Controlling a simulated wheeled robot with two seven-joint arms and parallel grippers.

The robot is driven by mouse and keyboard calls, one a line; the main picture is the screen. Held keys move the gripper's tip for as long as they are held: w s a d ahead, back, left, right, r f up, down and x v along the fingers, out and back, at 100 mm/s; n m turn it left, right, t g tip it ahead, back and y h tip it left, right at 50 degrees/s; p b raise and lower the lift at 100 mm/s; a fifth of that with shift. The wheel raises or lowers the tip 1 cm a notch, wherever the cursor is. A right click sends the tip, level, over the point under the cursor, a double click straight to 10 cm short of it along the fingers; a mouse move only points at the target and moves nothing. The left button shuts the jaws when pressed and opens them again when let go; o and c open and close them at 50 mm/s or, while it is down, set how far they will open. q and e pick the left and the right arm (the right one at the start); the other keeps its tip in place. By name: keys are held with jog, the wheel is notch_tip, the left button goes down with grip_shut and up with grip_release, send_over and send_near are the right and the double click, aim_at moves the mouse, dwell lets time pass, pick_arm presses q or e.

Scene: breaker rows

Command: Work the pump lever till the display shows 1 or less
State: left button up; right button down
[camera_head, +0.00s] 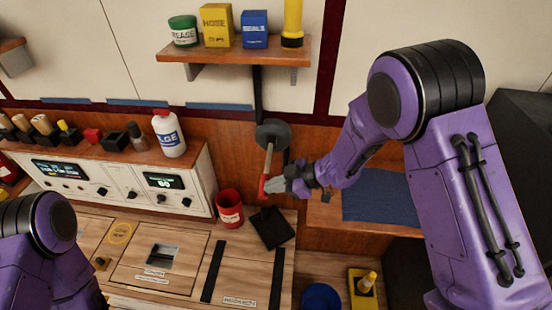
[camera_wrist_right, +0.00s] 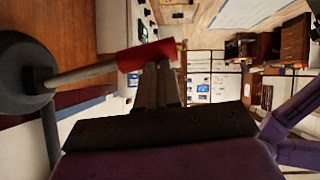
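The pump lever is a pale rod with a red grip (camera_head: 263,186), hanging from a dark round pivot (camera_head: 272,134) on the wall. In the right wrist view the red grip (camera_wrist_right: 146,57) lies across my fingertips. My right gripper (camera_head: 273,185) is at this grip, its fingers close together and apparently shut on it; the grip hides part of the fingertips (camera_wrist_right: 157,68). The display (camera_head: 163,181) on the white console shows a green two-digit number, seemingly 80 or 60, too small to be sure. My left arm shows at the lower left; its gripper is out of view.
A red cup (camera_head: 230,208) and a black plate (camera_head: 272,228) are on the bench below the lever. A white bottle (camera_head: 168,134) stands on the console (camera_head: 205,175). A shelf (camera_head: 232,55) with cans and boxes is above. A blue mat (camera_head: 381,197) lies at right.

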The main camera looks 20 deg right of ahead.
jog(key=shift+s+a+f, duration=0.1)
jog(key=shift+s+f, duration=0.1)
jog(key=a+r+p+v, duration=0.1)
jog(key=r+p+v, duration=0.1)
jog(key=v, duration=1.1)
jog(key=shift+a+r+p, duration=0.35)
jog(key=shift+p, duration=0.05)
jog(key=shift+w, duration=0.2)
